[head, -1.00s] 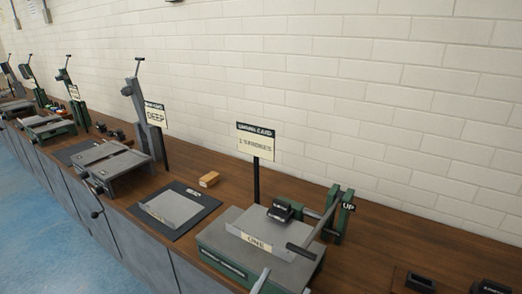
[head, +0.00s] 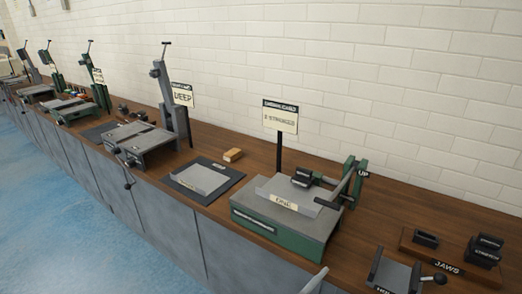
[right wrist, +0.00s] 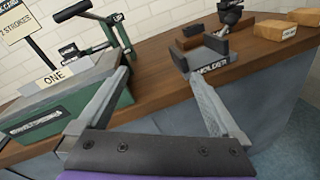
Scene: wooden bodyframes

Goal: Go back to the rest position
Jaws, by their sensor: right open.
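In the right wrist view my right gripper (right wrist: 158,78) is open, with two grey fingers spread apart and nothing between them. It is in front of the workbench edge, between the green-and-grey machine marked ONE (right wrist: 30,125) and the block marked HOLDER (right wrist: 212,66). In the head view a grey tip shows at the bottom edge, probably a finger of this gripper, close in front of the bench. The ONE machine (head: 262,222) stands on the wooden bench there. My left gripper is not in view.
The wooden bench (head: 225,165) runs along a white brick wall. It carries a grey press (head: 140,140) by a DEEP sign, a dark mat (head: 228,175), a strokes sign (head: 280,115) and a JAWS board (head: 415,250). Blue floor (head: 60,220) in front is clear.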

